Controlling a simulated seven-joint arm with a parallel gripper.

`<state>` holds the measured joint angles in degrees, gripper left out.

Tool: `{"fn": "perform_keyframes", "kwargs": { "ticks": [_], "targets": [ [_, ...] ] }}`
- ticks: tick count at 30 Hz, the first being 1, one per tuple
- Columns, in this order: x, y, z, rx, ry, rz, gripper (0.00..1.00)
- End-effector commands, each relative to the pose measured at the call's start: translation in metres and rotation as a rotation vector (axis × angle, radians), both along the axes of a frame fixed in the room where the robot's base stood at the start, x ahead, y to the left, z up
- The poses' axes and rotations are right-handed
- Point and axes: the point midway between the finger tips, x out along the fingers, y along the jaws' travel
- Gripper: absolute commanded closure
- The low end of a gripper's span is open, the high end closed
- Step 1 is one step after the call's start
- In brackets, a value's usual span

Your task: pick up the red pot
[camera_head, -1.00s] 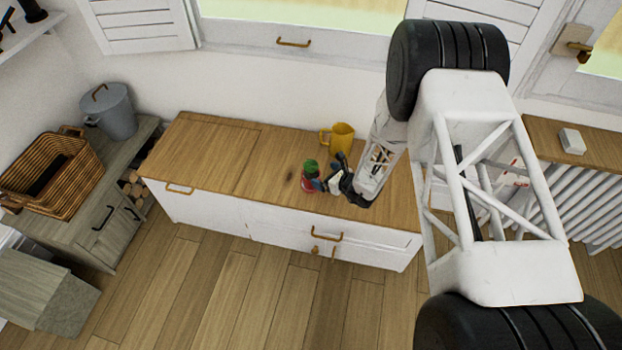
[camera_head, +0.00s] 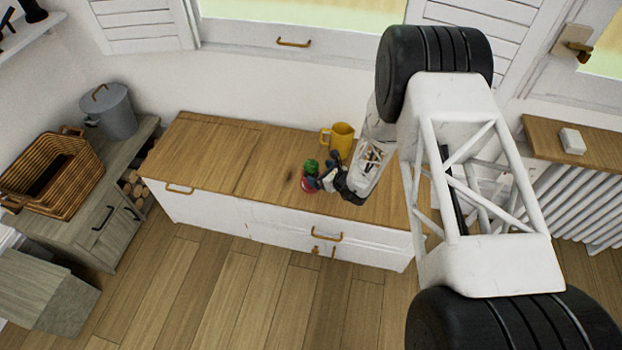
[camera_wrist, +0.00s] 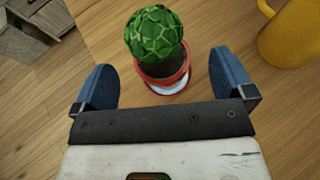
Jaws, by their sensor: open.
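The red pot (camera_wrist: 177,80) holds a round green cactus (camera_wrist: 155,36) and stands upright on the wooden top of the low cabinet. In the head view the pot (camera_head: 309,186) sits near the cabinet's front edge, partly hidden by my gripper (camera_head: 322,182). In the wrist view my gripper (camera_wrist: 166,88) is open, with one blue fingertip to the left of the pot and one to the right. Gaps show between each finger and the pot. A white and pale blue patch shows at the pot's near side.
A yellow mug (camera_head: 341,138) stands behind and right of the pot; it shows close to the right finger in the wrist view (camera_wrist: 292,32). The cabinet top (camera_head: 215,155) is clear to the left. A wicker basket (camera_head: 70,170) and grey canister (camera_head: 112,112) stand farther left.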

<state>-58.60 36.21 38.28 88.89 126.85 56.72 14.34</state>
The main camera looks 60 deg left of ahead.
Motion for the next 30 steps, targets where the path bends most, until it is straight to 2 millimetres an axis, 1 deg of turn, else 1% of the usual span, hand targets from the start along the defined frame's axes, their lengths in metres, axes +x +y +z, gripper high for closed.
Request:
{"fn": "perform_keyframes", "kwargs": {
  "ticks": [5,8,18,21,30],
  "targets": [
    [-0.001,0.003,-0.002,0.0,0.0,0.0,0.0],
    [-0.003,0.008,-0.004,0.0,-0.001,0.001,0.0],
    [-0.013,0.037,-0.018,-0.001,0.0,0.0,0.0],
    [-0.014,0.042,-0.02,-0.001,0.0,0.0,0.0],
    [-0.015,0.045,-0.021,-0.001,0.0,0.0,0.0]
  ]
}}
